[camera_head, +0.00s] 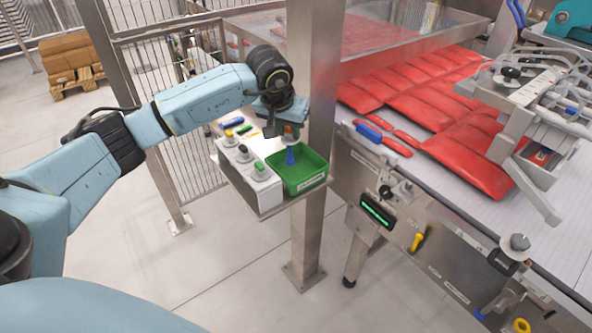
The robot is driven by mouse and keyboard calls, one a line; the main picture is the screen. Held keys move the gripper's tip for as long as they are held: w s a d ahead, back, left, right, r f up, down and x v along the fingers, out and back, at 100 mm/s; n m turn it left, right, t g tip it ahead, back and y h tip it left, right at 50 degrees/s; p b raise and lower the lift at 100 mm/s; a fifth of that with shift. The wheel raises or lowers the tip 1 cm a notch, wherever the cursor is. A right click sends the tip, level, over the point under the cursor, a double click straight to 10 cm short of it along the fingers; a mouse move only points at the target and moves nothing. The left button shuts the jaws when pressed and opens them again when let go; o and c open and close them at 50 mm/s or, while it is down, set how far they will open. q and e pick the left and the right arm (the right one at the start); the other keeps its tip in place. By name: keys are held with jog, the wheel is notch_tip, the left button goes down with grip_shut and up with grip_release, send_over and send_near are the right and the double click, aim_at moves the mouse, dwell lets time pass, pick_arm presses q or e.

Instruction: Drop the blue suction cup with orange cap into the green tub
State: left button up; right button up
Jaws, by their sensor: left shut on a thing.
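The blue suction cup (290,156) with its orange cap (288,131) hangs upright in my left gripper (287,129). My left gripper is shut on it near the cap. The cup is over the green tub (309,183) in this view, near the tub's back left part. I cannot tell whether the cup's lower end touches the tub floor. My right gripper is not in view.
A steel post (313,90) rises close behind the tub. A conveyor (480,225) with red packs lies to the right.

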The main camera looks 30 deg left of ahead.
pick_arm(q)
jog(key=o, duration=0.9)
jog(key=shift+r, duration=0.1)
jog(key=v, duration=1.3)
jog(key=shift+s+r, duration=0.1)
jog(key=shift+r, duration=0.05)
